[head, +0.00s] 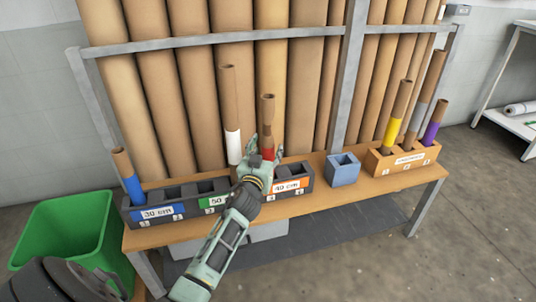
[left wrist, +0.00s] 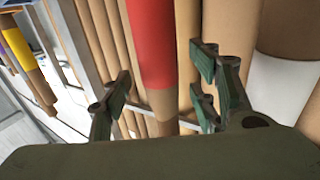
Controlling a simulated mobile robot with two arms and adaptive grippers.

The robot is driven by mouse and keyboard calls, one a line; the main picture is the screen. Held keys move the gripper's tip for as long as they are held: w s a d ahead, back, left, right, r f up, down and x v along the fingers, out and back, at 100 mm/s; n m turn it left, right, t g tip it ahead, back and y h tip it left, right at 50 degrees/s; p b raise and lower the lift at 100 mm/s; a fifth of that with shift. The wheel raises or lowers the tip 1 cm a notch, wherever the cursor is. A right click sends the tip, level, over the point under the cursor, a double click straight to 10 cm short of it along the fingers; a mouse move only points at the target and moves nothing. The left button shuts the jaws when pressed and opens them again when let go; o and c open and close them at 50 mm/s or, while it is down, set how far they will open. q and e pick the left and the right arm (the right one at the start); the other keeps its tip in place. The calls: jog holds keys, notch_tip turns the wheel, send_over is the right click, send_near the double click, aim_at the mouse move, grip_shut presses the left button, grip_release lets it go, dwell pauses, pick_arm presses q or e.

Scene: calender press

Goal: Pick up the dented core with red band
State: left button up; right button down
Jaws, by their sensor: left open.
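The brown cardboard core with the red band (head: 268,110) stands upright in the dark rack on the bench, its red band low down, partly covered by my gripper. A darker patch shows above the band; I cannot tell if it is the dent. My left gripper (head: 260,149) is open right at this core. In the left wrist view the red-banded core (left wrist: 152,42) stands between the spread fingers of my left gripper (left wrist: 167,92), with a gap on either side. My right gripper is in neither view.
A white-banded core (head: 228,105) stands close left of my gripper. A blue-banded core (head: 127,175) is at the rack's left end. A blue-grey box (head: 343,170) and an orange holder (head: 402,158) with several cores are to the right. Tall tubes stand behind. A green bin (head: 68,232) is left.

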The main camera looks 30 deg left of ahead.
pick_arm(q)
jog(key=shift+x, duration=1)
jog(key=c, duration=1.3)
